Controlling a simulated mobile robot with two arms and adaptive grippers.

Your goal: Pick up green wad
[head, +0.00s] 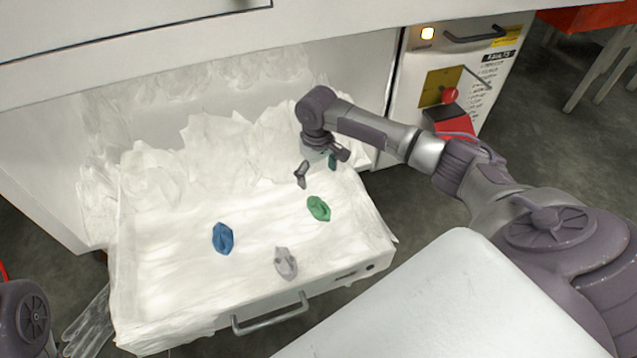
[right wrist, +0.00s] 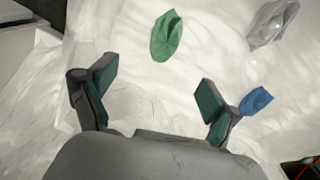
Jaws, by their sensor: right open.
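The green wad (head: 318,208) is a small crumpled piece lying on the white film in the open drawer, toward its right side. It also shows in the right wrist view (right wrist: 166,37), beyond the fingertips and roughly between them. My right gripper (head: 317,169) is open and empty above the drawer, a little behind the green wad and apart from it. Its two fingers with green pads show in the right wrist view (right wrist: 156,88). My left gripper is out of view; only a part of my left arm shows at the lower left edge.
A blue wad (head: 223,238) and a grey wad (head: 286,263) lie on the film in the drawer (head: 345,275). Crumpled film piles up at the back. A panel with a red button (head: 449,95) stands behind my right arm. The film around the green wad is clear.

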